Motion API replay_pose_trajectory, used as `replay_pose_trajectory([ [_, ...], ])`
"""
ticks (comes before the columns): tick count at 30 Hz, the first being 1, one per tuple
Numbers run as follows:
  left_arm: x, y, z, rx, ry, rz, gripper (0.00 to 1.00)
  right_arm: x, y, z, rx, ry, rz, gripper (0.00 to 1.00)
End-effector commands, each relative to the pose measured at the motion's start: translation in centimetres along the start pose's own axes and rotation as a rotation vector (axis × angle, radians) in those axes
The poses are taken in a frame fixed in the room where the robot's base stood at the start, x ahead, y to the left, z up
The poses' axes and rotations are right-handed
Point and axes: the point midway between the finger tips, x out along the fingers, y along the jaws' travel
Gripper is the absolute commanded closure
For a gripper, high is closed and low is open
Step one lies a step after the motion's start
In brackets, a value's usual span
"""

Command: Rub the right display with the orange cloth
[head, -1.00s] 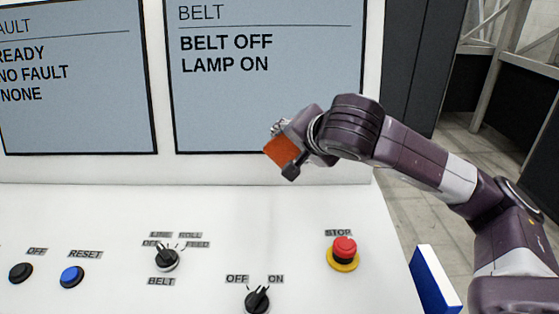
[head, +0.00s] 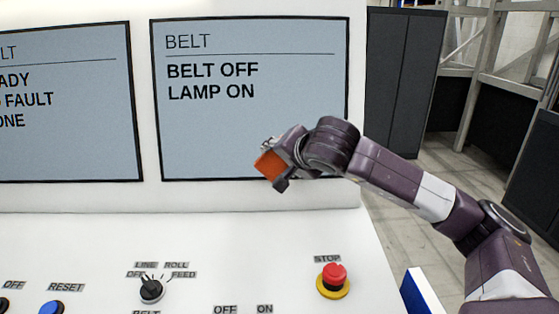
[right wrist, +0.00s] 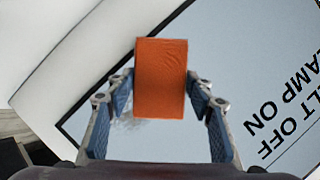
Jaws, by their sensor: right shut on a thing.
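The right display (head: 205,130) is a grey-blue screen in a black frame, reading BELT OFF and LAMP ON. My right gripper (head: 276,168) is shut on the orange cloth (head: 269,164), a small block-like pad, in front of the display's lower part. In the right wrist view the cloth (right wrist: 161,80) sits between the two blue-padded fingers, with the display (right wrist: 235,75) behind it. A faint pale smear shows on the screen beside the cloth. I cannot tell whether the cloth touches the screen. My left gripper is out of view.
A second display (head: 70,120) stands at the left. Below is a white sloped panel with a red STOP button (head: 334,275), a black belt knob (head: 151,290) and a blue RESET button (head: 52,308). A dark cabinet (head: 405,80) stands behind at the right.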

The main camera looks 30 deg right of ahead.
Motion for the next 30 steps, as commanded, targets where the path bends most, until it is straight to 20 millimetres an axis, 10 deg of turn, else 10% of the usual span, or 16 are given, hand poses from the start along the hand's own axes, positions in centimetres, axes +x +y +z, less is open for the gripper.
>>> replay_pose_trajectory([
  [30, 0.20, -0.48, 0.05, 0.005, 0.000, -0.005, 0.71, 0.94, -0.01, -0.34, 0.000, -0.001, 0.000, 0.71],
])
